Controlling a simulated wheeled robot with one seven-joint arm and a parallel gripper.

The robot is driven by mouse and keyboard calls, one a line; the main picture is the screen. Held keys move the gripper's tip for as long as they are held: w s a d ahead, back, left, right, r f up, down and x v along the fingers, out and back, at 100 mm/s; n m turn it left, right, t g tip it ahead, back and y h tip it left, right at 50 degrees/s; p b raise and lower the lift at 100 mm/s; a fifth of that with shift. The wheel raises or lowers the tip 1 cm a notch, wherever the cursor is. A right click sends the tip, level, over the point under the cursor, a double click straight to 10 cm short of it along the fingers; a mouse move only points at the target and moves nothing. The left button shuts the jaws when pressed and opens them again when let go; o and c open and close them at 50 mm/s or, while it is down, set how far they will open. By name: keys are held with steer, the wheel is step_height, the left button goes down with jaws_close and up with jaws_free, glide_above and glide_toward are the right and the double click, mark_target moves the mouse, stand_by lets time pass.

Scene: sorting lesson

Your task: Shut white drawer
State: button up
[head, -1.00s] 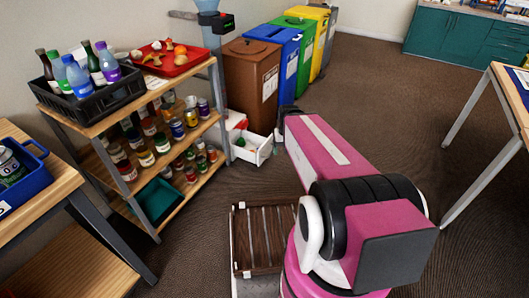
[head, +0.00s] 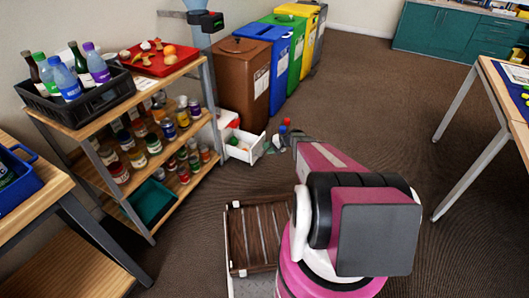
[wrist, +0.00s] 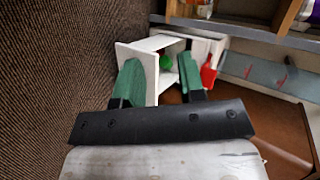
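The white drawer (head: 243,148) stands pulled out, low beside the shelf's far end. In the wrist view the drawer (wrist: 130,48) is ahead of my gripper, with its white walls and a small green item (wrist: 165,61) inside. My gripper (wrist: 159,62) has two green fingers spread apart with nothing held between them. The left finger overlaps the drawer's outer panel in the picture; contact cannot be told.
A wooden shelf (head: 140,190) with jars and a crate of bottles stands left of the drawer. A brown bin (head: 240,80) and several coloured bins stand behind it. A red item (wrist: 208,72) shows by the drawer's unit. Open carpet lies to the right, before a table (head: 497,90).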

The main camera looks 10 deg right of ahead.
steer(key=w+d+f+m+t+y, duration=0.1)
steer(key=w+d+f+m+t, duration=0.15)
steer(key=w+d+f, duration=0.45)
steer(key=w+d+f+m+t+y, duration=0.15)
steer(key=w+f+t, duration=0.25)
steer(key=f, duration=0.5)
steer(key=shift+h, duration=0.25)
steer(key=x, duration=1)
steer(key=shift+w+f, duration=0.1)
steer(key=shift+w, duration=0.15)
steer(key=shift+c, duration=0.4)
jaws_close()
